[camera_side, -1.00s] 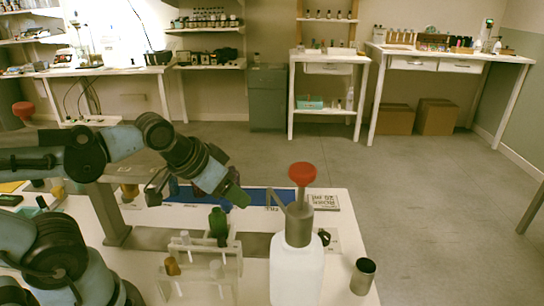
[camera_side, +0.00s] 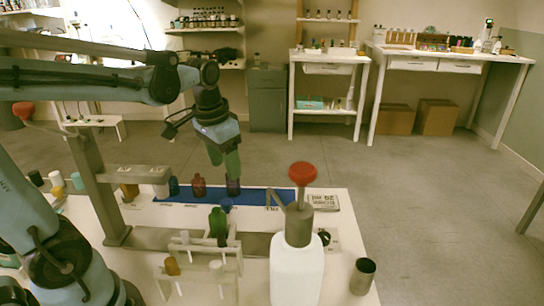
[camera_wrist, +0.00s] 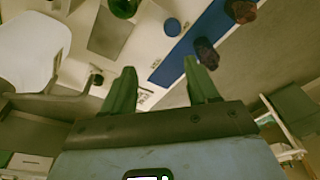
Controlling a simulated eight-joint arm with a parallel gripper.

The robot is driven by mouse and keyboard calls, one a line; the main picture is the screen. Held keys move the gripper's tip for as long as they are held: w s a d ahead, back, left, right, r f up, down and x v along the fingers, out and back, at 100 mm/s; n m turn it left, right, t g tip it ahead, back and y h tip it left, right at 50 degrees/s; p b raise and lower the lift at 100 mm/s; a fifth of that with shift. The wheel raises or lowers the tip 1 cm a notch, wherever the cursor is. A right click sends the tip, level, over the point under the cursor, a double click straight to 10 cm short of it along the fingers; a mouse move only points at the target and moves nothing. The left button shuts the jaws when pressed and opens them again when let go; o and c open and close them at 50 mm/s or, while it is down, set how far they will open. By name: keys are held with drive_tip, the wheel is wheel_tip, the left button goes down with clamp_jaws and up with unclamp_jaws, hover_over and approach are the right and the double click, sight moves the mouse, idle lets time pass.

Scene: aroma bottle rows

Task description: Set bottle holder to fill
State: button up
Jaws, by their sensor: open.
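A blue strip (camera_side: 258,196) lies on the white table, with lettering that looks like FILL (camera_side: 272,209) along its near edge. A small round blue piece (camera_side: 226,205) sits by the strip; it also shows in the wrist view (camera_wrist: 172,27). I cannot tell which part is the bottle holder. A purple bottle (camera_side: 233,187), a reddish-brown bottle (camera_side: 199,187) and a blue bottle (camera_side: 173,188) stand in a row along the strip. My gripper (camera_side: 225,163) points down near the purple bottle. Its green fingers (camera_wrist: 160,68) are apart and empty; the purple bottle (camera_wrist: 206,52) shows just beyond the right fingertip.
A white jug (camera_side: 297,272) with a red-topped pump (camera_side: 302,174) stands nearer the camera. A green bottle (camera_side: 218,223) stands behind a clear rack (camera_side: 200,268). A metal cup (camera_side: 363,276) is at the right edge. A grey post (camera_side: 92,180) rises at left.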

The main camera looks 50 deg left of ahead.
sight(227, 202)
drive_tip(key=shift+w+a+f+g, duration=0.2)
drive_tip(key=shift+a+f+g, duration=0.25)
drive_tip(key=shift+f, duration=1.6)
drive_tip(key=shift+w+a+f+g, duration=0.25)
drive_tip(key=shift+a+f, duration=0.3)
drive_tip(key=shift+f, duration=1.55)
drive_tip(key=shift+w+a+f+g, duration=0.25)
drive_tip(key=shift+a+f, duration=0.25)
drive_tip(key=shift+f, duration=1.55)
clamp_jaws()
